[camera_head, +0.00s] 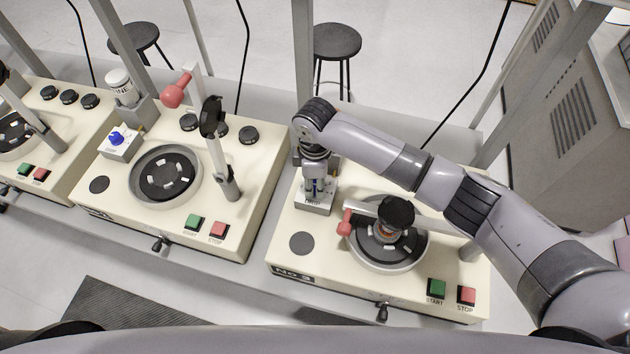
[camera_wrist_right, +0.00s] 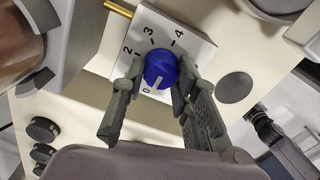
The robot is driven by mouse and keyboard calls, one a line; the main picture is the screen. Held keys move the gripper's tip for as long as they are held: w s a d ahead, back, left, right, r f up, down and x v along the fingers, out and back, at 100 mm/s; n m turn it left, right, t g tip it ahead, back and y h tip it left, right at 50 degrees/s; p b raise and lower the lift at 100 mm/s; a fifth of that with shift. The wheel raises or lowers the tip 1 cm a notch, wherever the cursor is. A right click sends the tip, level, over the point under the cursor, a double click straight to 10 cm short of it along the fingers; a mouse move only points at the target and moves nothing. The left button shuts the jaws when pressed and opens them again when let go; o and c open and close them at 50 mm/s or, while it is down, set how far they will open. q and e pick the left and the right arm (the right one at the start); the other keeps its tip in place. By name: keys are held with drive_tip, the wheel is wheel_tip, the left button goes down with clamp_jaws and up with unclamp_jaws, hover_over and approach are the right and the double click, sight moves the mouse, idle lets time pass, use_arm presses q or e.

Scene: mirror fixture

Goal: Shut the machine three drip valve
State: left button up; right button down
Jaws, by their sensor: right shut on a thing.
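Machine three (camera_head: 335,270), with a "No.3" plate, is the cream machine at the right in the head view. Its drip valve is a white block (camera_head: 313,207) marked DRIP at the back left of the machine top. In the right wrist view the valve's blue knob (camera_wrist_right: 160,68) sits on a white numbered dial (camera_wrist_right: 185,40). The knob's white pointer line is toward the 0. My right gripper (camera_head: 316,186) reaches down over the valve, and its two fingers (camera_wrist_right: 158,80) are shut on the knob's sides. The 1 on the dial is not visible. My left gripper is out of view.
Machine three has a round plate (camera_head: 365,258) under a red-handled arm, and green (camera_head: 436,288) and red (camera_head: 467,295) buttons at the front. A similar machine (camera_head: 130,215) with a blue knob (camera_head: 117,138) stands to the left. Uprights and dark cables rise behind.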

sight(315, 185)
drive_tip(key=c, duration=1.2)
unclamp_jaws()
drive_tip(key=shift+c, duration=0.2)
drive_tip(key=shift+r, duration=0.1)
wheel_tip(315, 185, up, 12)
